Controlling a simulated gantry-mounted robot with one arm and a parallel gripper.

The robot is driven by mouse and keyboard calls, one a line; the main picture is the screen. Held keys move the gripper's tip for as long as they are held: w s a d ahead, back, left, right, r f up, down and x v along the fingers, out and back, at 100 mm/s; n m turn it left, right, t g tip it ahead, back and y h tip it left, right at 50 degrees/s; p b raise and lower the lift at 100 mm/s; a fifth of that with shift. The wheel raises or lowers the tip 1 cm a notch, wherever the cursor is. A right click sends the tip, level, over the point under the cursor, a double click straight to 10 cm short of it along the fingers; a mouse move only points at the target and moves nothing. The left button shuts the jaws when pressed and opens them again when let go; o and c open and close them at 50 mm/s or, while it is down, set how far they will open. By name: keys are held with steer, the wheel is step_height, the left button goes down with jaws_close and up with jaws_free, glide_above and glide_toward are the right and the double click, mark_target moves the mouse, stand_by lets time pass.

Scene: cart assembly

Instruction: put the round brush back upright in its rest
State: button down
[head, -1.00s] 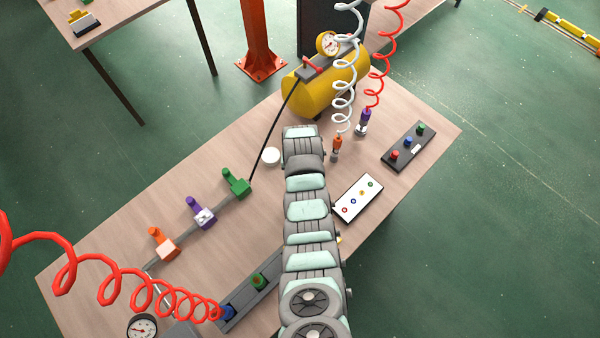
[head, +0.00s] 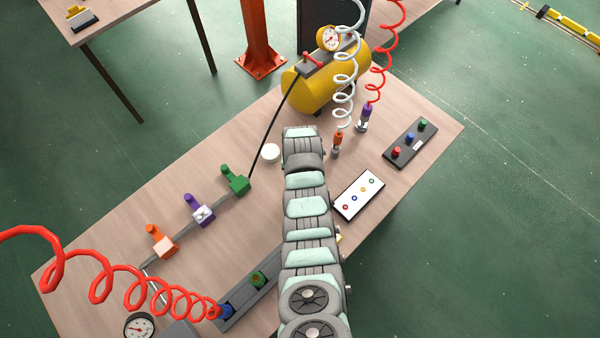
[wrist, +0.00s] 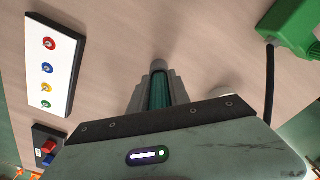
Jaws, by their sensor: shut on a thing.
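My gripper (wrist: 158,90) shows in the wrist view, with its grey fingers closed on a dark green, long thing, which I take to be the round brush (wrist: 158,92). I cannot make out the brush's rest for sure in either view.
A white round piece (head: 270,153) lies left of my arm. A white plate with coloured rings (head: 359,195) and a dark block with coloured knobs (head: 410,143) lie right. Green (head: 236,182), purple (head: 200,212) and orange (head: 162,242) valves line the left. A yellow tank (head: 325,82) stands behind.

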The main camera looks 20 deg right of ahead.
stand_by(0.3)
steer(key=shift+r+p, duration=1.35)
steer(key=shift+r, duration=0.7)
